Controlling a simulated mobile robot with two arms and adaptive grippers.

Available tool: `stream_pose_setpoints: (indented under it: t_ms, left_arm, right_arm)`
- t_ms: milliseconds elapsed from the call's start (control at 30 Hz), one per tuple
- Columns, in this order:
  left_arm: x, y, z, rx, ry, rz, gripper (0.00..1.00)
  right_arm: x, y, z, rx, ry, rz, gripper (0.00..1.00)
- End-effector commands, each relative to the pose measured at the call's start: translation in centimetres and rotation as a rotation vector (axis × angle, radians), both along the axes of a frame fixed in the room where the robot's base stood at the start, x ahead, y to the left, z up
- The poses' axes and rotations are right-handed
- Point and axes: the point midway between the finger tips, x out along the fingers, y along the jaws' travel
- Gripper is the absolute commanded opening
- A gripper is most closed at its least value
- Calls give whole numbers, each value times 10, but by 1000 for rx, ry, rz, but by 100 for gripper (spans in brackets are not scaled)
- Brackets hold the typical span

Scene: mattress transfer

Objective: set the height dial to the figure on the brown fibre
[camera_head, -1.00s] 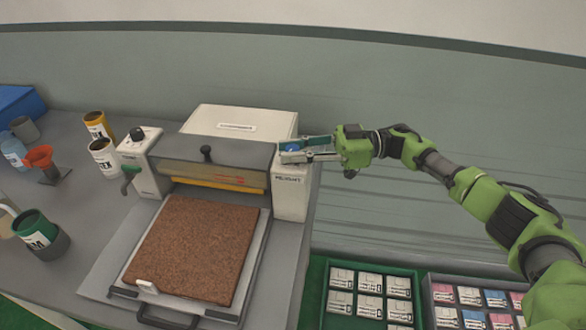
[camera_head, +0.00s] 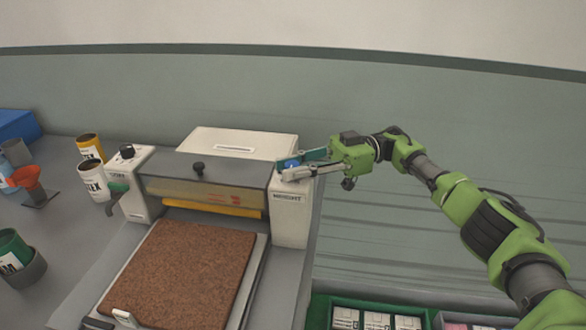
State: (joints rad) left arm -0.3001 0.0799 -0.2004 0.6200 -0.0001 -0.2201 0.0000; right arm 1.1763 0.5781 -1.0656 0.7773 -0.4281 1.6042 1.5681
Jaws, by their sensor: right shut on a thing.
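The brown fibre (camera_head: 185,270) is a square mat lying flat on the pale tray (camera_head: 252,285) in front of the white machine (camera_head: 240,143). A small white tag (camera_head: 125,317) stands at its front left corner; any figure on it is too small to read. My right gripper (camera_head: 288,170) is at the top of the machine's right-hand housing (camera_head: 290,215). My left gripper is out of view.
A black knob (camera_head: 127,151) tops the left housing. Yellow (camera_head: 90,147) and white (camera_head: 93,180) cans, an orange funnel (camera_head: 27,179) and a green can (camera_head: 13,252) stand at the left. A green crate (camera_head: 318,312) of packets is at lower right.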

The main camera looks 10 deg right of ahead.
Motion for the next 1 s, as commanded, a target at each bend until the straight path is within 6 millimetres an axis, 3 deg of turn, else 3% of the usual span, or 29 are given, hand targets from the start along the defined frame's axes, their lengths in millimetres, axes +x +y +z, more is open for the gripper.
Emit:
stream_pose_setpoints:
  t_ms: [100,133,200,567,1000]
  left_arm:
    - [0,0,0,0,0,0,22]
    - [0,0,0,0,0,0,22]
    - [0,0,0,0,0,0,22]
    - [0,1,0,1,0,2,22]
    - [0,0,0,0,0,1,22]
  right_arm:
    - [0,1,0,1,1,1,0]
    - [0,1,0,1,1,1,30]
    - [0,1,0,1,1,1,39]
    - [1,-2,0,0,0,-1,39]
    - [11,-53,0,1,0,-2,39]
